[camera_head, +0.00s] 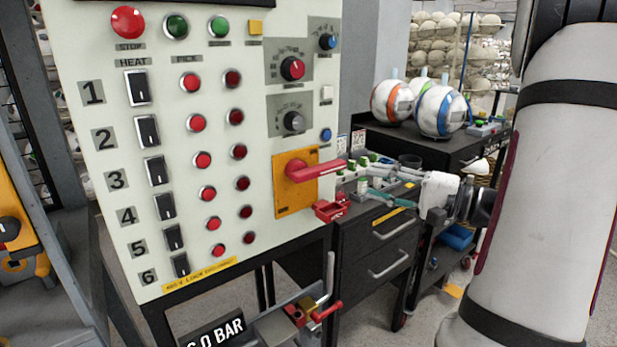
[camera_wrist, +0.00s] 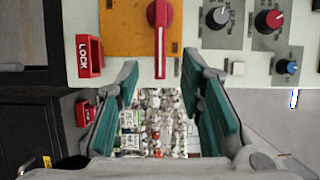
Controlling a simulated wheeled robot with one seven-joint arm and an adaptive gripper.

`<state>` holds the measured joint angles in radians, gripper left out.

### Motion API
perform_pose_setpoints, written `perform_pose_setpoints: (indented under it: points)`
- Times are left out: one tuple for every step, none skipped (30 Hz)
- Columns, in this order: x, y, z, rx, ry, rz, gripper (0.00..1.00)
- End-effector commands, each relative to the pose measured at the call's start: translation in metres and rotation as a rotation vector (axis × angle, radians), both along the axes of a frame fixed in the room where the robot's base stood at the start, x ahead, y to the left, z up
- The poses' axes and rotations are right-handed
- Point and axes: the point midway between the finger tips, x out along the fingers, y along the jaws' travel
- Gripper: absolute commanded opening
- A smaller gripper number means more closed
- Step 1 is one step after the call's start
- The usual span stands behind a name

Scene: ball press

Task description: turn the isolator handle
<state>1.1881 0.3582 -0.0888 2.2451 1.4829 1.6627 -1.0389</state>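The isolator handle (camera_head: 318,170) is a red lever on an orange plate (camera_head: 290,199) at the panel's lower right. It points right in the head view. In the wrist view the handle (camera_wrist: 161,38) points down the picture, its tip between the lines of my two fingers. My gripper (camera_head: 368,180) is to the right of the handle, in front of the panel. In the wrist view its teal-padded fingers (camera_wrist: 160,72) are wide apart, one to each side of the handle's tip, with nothing held. No contact with the handle shows.
A red LOCK bracket (camera_wrist: 89,56) sits beside the orange plate. Knobs (camera_head: 292,69) are above the handle, and switches and red lamps fill the panel's left. A black drawer cabinet (camera_head: 380,247) stands behind my gripper, with balls (camera_head: 441,111) on a dark cabinet further back.

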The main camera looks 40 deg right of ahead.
Motion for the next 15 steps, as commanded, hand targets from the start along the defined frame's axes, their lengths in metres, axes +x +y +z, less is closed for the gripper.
perform_pose_setpoints:
  points:
    - [0.004,0.003,0.001,-0.001,-0.001,0.002,0.35]
    - [0.007,0.004,0.001,-0.001,-0.001,0.004,0.35]
    - [0.012,0.007,0.001,0.000,-0.001,0.006,0.35]
    - [0.016,0.009,0.001,0.000,0.000,0.006,0.35]
    - [0.021,0.012,0.001,0.001,0.000,0.006,0.35]
    - [0.028,0.015,0.001,0.001,0.000,0.008,0.35]
    - [0.033,0.017,0.001,0.000,0.001,0.008,0.35]
    - [0.039,0.020,0.001,0.000,0.001,0.008,0.35]
    - [0.046,0.024,0.001,0.000,0.001,0.009,0.35]
    - [0.051,0.026,0.001,0.001,0.003,0.008,0.35]
    - [0.057,0.029,0.001,0.000,0.001,0.009,0.35]
    - [0.064,0.032,0.001,0.000,0.002,0.008,0.35]
    - [0.070,0.035,0.001,0.000,0.002,0.009,0.35]
    - [0.075,0.037,0.001,0.001,0.002,0.009,0.35]
    - [0.082,0.040,0.001,0.000,0.003,0.008,0.35]
